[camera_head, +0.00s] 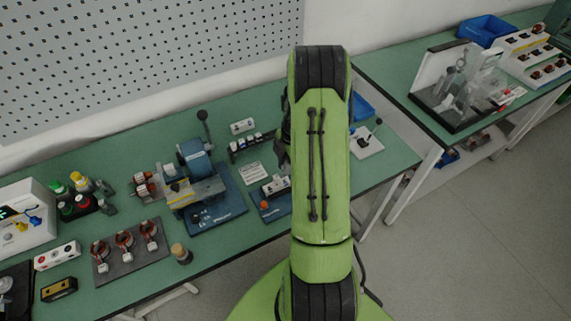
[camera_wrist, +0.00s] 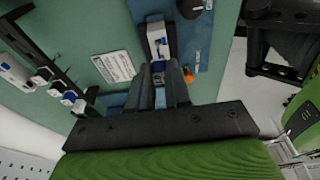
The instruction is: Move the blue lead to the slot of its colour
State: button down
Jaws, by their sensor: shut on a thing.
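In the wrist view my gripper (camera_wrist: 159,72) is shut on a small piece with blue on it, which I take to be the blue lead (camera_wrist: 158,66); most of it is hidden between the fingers. Just beyond the fingertips is a white block with dark and blue marks (camera_wrist: 156,35), on a blue base plate (camera_wrist: 200,45) with an orange knob (camera_wrist: 189,76). I cannot tell whether the lead touches the block. In the head view my arm hides the fingertips and the lead; the white block (camera_head: 276,185) shows left of the arm.
A black rail with several white connectors (camera_wrist: 42,78) lies left in the wrist view; it also shows in the head view (camera_head: 251,144). A printed card (camera_head: 252,173) lies near it. A blue-based machine (camera_head: 215,208) stands left. Several coils (camera_head: 124,240) lie on a dark mat.

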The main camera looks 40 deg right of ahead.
jog(key=shift+f+b, duration=0.45)
jog(key=shift+b, duration=0.1)
dwell(0.6)
jog(key=shift+f+b, duration=0.6)
jog(key=shift+b, duration=0.05)
jog(key=shift+f+b, duration=0.65)
jog(key=shift+b, duration=0.05)
jog(key=shift+r, duration=0.1)
jog(key=c, duration=1)
grip_release()
jog(key=d+r+p, duration=0.2)
jog(key=d+r, duration=0.1)
jog(key=r, duration=1.2)
jog(key=shift+s+r, duration=0.2)
jog(key=shift+s, duration=0.2)
